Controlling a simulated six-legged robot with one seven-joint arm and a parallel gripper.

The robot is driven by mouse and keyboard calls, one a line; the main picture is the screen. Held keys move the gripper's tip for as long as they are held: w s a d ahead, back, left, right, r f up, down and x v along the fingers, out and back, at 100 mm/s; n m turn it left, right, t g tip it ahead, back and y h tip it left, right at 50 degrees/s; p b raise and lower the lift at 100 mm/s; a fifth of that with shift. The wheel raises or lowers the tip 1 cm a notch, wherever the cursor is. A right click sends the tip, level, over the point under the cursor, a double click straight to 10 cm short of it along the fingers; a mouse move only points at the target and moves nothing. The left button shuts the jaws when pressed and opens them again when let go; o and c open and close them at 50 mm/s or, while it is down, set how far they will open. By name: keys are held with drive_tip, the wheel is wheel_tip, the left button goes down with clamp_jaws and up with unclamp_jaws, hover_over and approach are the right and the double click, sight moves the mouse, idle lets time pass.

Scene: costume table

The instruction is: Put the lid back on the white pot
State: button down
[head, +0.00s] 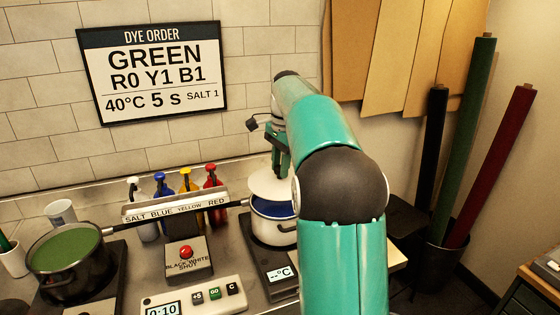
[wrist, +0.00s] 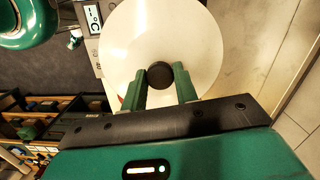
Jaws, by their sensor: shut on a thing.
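The white pot (head: 268,232) stands on a hot plate in the middle of the head view, with blue showing inside its rim. The round white lid (head: 266,187) is above and behind the pot's opening, apart from its near rim. My arm hides the right side of both. My gripper (head: 278,160) is shut on the lid's black knob. In the wrist view the lid (wrist: 195,45) shows as a broad white disc, and its knob (wrist: 159,75) sits between the two green fingers of my gripper (wrist: 161,82). The lid hides the pot there.
A dark pot of green liquid (head: 65,248) stands at left, its long handle reaching toward the white pot. Bottles (head: 186,182) stand behind a label rail (head: 176,208). A red-button box (head: 187,260) and a timer panel (head: 195,297) are in front. Rolls (head: 462,140) stand at right.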

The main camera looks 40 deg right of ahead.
sight(280, 180)
drive_tip(key=shift+a+f, duration=0.15)
drive_tip(key=shift+f, duration=2.2)
drive_tip(key=shift+f, duration=0.2)
idle(0.5)
drive_tip(key=c, duration=0.5)
unclamp_jaws()
